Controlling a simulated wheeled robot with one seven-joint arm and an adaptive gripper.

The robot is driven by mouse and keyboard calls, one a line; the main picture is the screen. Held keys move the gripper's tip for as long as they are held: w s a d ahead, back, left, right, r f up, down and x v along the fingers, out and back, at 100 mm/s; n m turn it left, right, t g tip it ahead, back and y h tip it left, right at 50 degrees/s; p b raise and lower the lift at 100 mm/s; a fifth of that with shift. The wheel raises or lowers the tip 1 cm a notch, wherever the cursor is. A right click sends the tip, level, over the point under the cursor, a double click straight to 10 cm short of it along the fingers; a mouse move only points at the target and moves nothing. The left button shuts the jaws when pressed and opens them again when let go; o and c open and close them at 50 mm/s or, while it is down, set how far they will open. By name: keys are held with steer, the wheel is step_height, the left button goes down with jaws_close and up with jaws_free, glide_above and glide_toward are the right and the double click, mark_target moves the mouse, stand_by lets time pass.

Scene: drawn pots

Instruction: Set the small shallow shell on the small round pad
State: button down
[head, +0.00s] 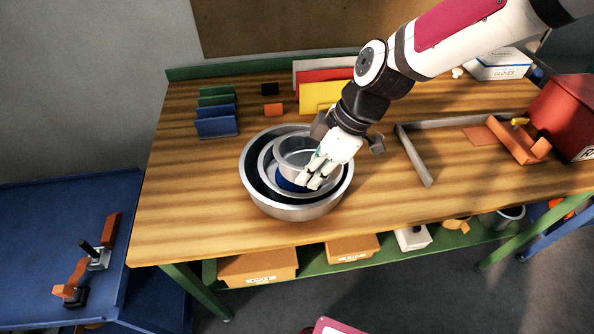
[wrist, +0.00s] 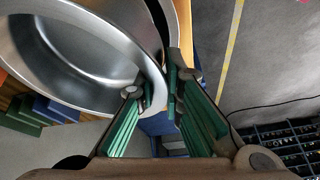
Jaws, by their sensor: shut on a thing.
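A small shallow metal bowl, the shell (head: 296,157), is over the inside of a nest of larger metal bowls (head: 291,211) on the wooden table. My gripper (head: 317,175) is shut on its right rim. In the wrist view my gripper (wrist: 157,92) has its green-lined fingers on either side of the rim of the shell (wrist: 85,60). A blue patch (head: 287,184) shows below the shell inside the larger bowls; I cannot tell whether it is the small round pad. No other round pad is clear in view.
A yellow panel (head: 325,95) stands at the back. A grey angled bar (head: 416,157) and a red box (head: 566,115) are at the right. Table front left is clear.

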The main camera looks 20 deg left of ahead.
mark_target(310, 158)
steer(key=s+d+f+n+p, duration=0.2)
steer(key=s+d+n, duration=0.5)
steer(key=s, duration=0.1)
steer(key=shift+g, duration=0.3)
steer(key=w+a, duration=0.2)
steer(key=w, duration=0.2)
steer(key=w+a+f, duration=0.1)
steer(key=w+a, duration=0.2)
steer(key=w, duration=0.1)
steer(key=w+a, duration=0.2)
steer(key=w, duration=0.3)
steer(key=shift+a+f+b, duration=0.15)
steer(key=shift+f+b, duration=0.1)
steer(key=shift+b, duration=0.15)
step_height(310, 158, down, 3)
steer(key=shift+a+r+p, duration=0.1)
steer(key=shift+p, duration=0.4)
steer(key=shift+w+f, duration=0.15)
steer(key=shift+f, duration=0.25)
steer(key=shift+f, duration=0.1)
steer(key=shift+f, duration=0.45)
steer(key=c, duration=2)
jaws_free()
